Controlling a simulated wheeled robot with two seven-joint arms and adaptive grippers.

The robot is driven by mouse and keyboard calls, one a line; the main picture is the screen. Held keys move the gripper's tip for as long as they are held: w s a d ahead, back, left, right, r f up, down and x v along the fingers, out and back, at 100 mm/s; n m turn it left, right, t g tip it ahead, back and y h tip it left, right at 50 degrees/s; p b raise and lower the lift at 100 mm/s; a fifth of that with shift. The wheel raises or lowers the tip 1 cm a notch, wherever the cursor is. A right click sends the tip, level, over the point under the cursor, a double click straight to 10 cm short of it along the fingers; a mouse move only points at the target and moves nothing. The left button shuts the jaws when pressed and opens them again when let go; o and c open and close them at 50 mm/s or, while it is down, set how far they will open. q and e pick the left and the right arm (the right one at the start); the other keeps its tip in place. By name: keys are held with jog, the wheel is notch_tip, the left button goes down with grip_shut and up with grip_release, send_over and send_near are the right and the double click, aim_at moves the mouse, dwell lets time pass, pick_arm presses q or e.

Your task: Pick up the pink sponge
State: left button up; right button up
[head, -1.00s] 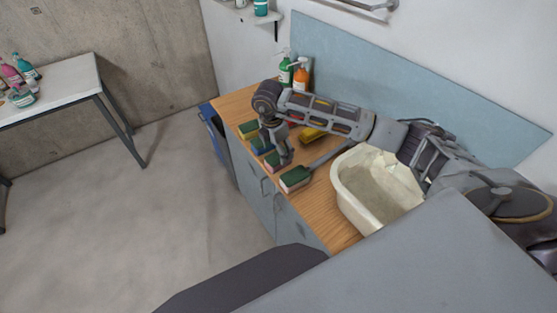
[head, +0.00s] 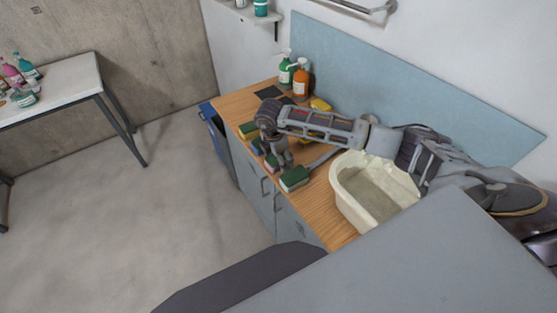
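The pink sponge (head: 271,166) is in that row, between a blue sponge (head: 256,146) and a larger, nearer green-topped sponge or brush (head: 294,178). My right arm reaches in from the right across the counter, and its gripper (head: 282,162) points down at the pink sponge, covering part of it. The fingers are small and dark, so I cannot tell whether they are open or touching it. My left gripper is not in view.
A cream basin (head: 347,201) stands on the counter right of the sponges. A green bottle (head: 285,72) and an orange bottle (head: 301,82) stand at the back. A white table (head: 60,85) with bottles is far left.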

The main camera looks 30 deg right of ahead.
jog(key=c, duration=0.8)
jog(key=shift+r+b, duration=1)
jog(key=shift+r, duration=4)
jog(key=shift+c, duration=1)
